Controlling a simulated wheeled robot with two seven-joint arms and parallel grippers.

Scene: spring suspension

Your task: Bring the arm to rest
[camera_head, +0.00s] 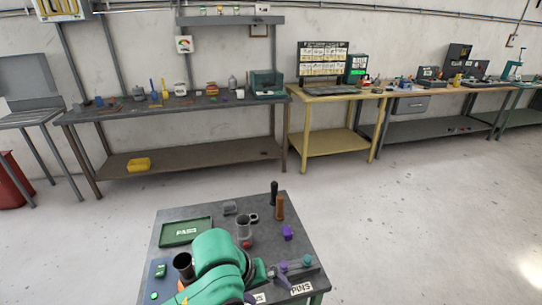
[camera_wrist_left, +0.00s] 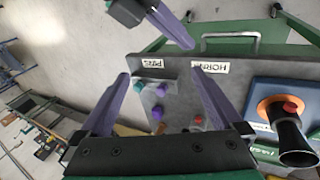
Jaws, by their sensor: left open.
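My left arm (camera_head: 215,255) has a green shell and reaches over the small dark table (camera_head: 170,222). My left gripper (camera_head: 262,285) is low near the table's front edge, partly hidden by the arm. Another dark gripper part with one purple finger (camera_wrist_left: 172,26), probably my right gripper, shows at the top of that view.

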